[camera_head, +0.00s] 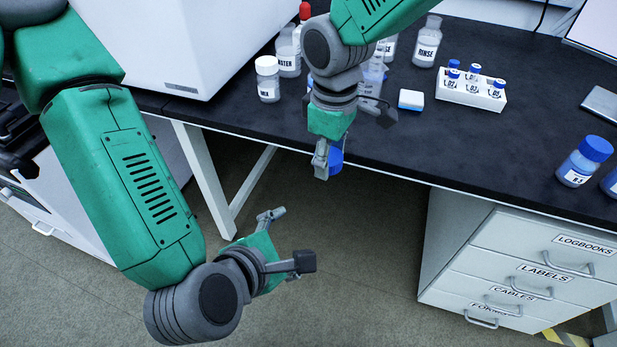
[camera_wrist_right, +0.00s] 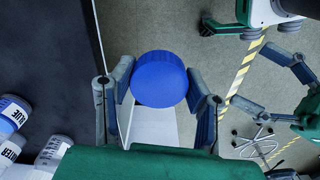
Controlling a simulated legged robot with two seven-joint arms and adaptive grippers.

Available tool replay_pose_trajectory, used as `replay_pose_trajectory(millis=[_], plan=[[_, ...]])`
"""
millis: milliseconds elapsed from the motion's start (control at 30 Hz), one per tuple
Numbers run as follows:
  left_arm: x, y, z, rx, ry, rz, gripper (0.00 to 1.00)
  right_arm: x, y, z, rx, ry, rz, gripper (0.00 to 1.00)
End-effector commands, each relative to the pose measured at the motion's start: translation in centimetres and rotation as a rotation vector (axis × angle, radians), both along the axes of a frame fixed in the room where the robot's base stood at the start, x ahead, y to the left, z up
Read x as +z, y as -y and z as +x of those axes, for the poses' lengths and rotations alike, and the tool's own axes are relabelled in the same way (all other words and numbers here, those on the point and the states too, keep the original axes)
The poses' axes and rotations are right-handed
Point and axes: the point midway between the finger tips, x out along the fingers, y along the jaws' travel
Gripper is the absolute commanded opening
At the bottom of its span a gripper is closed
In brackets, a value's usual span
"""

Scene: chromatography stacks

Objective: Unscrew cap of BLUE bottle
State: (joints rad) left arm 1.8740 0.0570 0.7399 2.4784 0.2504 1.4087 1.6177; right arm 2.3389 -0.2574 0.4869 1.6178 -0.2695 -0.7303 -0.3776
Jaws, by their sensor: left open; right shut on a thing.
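My right gripper (camera_head: 338,146) is shut on a blue round object (camera_head: 337,160), held just off the front edge of the bench. In the right wrist view the object (camera_wrist_right: 160,78) is a flat, smooth blue disc with a short side, between both fingers. I cannot tell whether it is a loose cap or the top of a bottle; the gripper hides much of it. My left gripper (camera_head: 288,238) is open and empty, lower and to the left, over the floor. A bottle labelled BLUE (camera_wrist_right: 10,118) shows at the left edge of the right wrist view.
A black bench (camera_head: 450,135) carries a RINSE bottle (camera_head: 426,42), a white vial rack (camera_head: 470,90), a white-capped bottle (camera_head: 268,80) and a blue-capped bottle (camera_head: 583,160) at right. A drawer cabinet (camera_head: 525,265) stands below. The floor between my arms and the cabinet is clear.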

Motion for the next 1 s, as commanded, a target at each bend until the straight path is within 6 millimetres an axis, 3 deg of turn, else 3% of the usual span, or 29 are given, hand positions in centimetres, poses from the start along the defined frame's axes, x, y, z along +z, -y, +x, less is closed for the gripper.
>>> replay_pose_trajectory(millis=[100,200,400,667,1000], plan=[[4.4,1.8,1.3,0.198,-0.005,-0.258,0.68,0.0,0.0,0.0,0.0,0.0,0.0,0.08],[7.4,2.6,2.1,0.327,-0.015,-0.443,0.68,0.0,0.0,0.0,0.0,0.0,0.0,0.08],[10.8,3.2,2.8,0.466,-0.034,-0.665,0.68,0.0,0.0,0.0,0.0,0.0,0.0,0.08],[10.6,3.9,4.6,0.493,-0.035,-0.707,0.68,0.0,0.0,0.0,0.0,0.0,0.0,0.08],[8.1,6.2,10.1,0.489,-0.035,-0.704,0.68,0.0,0.0,0.0,0.0,0.0,0.0,0.08]])
